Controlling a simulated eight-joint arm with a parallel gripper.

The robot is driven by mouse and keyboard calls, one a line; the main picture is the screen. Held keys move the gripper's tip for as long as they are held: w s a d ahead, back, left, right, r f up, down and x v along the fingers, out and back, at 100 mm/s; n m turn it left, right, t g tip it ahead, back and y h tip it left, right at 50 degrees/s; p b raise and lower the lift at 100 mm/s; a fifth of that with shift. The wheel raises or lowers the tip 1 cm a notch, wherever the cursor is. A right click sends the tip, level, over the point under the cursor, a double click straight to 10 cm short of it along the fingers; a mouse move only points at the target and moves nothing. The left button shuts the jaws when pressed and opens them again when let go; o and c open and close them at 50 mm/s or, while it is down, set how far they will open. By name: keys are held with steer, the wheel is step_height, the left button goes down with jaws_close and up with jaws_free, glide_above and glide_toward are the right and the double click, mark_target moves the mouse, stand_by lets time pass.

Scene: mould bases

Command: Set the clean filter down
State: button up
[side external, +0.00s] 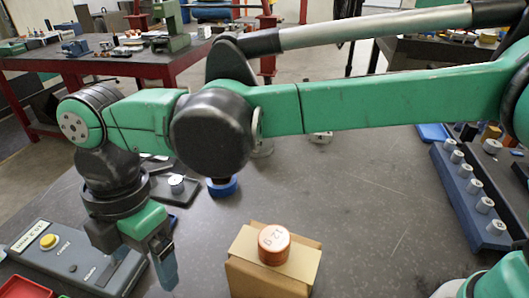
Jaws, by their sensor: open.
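My gripper (164,262) points down at the lower left, over or near the table. It is open, and I see nothing held between its fingers, though they overlap in this view. An orange-brown round piece (273,244) with dark marks on its pale top stands upright on a cardboard box (267,270), to the right of my gripper and apart from it. I cannot tell for sure whether this piece is the clean filter. A dark piece with a blue ring-shaped base (223,188) stands behind, partly hidden by my arm.
A grey control box (75,262) with a yellow button lies left of my gripper. A red tray (25,288) is at the lower left corner. A blue-grey rack (465,195) with several metal pegs stands at the right. The table (350,215) between box and rack is clear.

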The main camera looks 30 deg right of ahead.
steer(key=w+d+r+m+t+y, duration=0.1)
steer(key=w+d+r+m+t, duration=0.15)
steer(key=d+m, duration=0.55)
steer(key=w+d+r+m+t, duration=0.2)
steer(key=d+r+m, duration=0.15)
steer(key=d, duration=0.75)
steer(key=s+d+f+m+t+h, duration=0.1)
steer(key=s+d+f+m, duration=0.1)
steer(key=d+m, duration=0.4)
steer(key=s+d+f+m+t+h, duration=0.1)
steer(key=s+d+f+m+t, duration=0.1)
steer(key=d+m, duration=0.5)
steer(key=shift+s+d+f, duration=0.35)
steer(key=shift+s+d, duration=0.45)
steer(key=shift+d, duration=0.1)
steer(key=shift+t, duration=0.25)
